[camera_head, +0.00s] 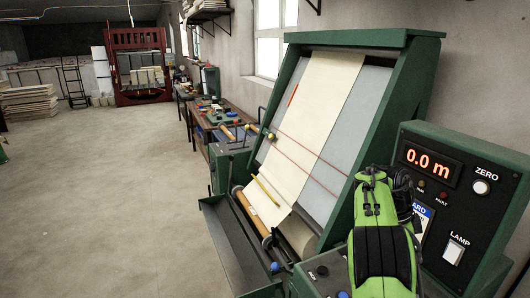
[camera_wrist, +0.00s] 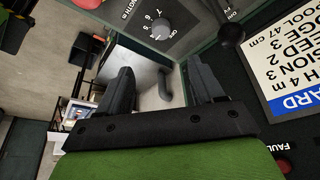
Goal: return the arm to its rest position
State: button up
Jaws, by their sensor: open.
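My gripper (camera_wrist: 163,78) shows in the wrist view with its two dark fingers spread apart and nothing between them. My green and black arm (camera_head: 379,225) is in the lower right of the head view, in front of the machine's control box. I cannot make out the fingers clearly there. The wrist view looks past the fingers toward a dark panel with a round numbered dial (camera_wrist: 162,30) and a blue and white label card (camera_wrist: 292,62).
A green-framed sloped machine (camera_head: 390,85) carries a cream cloth strip (camera_head: 318,110) with a yellow stick (camera_head: 266,190) near its lower end. The control box (camera_head: 478,165) reads 0.0 m. Workbenches (camera_head: 205,115) stand behind. The floor at left is open.

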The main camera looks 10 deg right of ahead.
jog(key=s+a+r+n+t+y, duration=0.2)
jog(key=s+a+r+n+t, duration=0.2)
jog(key=s+a+r+n, duration=0.65)
jog(key=s+a+f+n+t+y, duration=0.1)
jog(key=s+a+f+n, duration=0.1)
jog(key=s+a+n, duration=0.4)
jog(key=s+a+f+n+t+y, duration=0.1)
jog(key=s+a+f+n+t, duration=0.1)
jog(key=s+a+n, duration=0.4)
jog(key=s+a+f, duration=0.1)
jog(key=s+a, duration=0.1)
jog(key=a, duration=0.2)
jog(key=shift+a+f+t, duration=0.25)
jog(key=shift+a+t, duration=0.05)
jog(key=shift+a, duration=0.1)
jog(key=shift+d+n, duration=0.1)
jog(key=shift+n, duration=0.15)
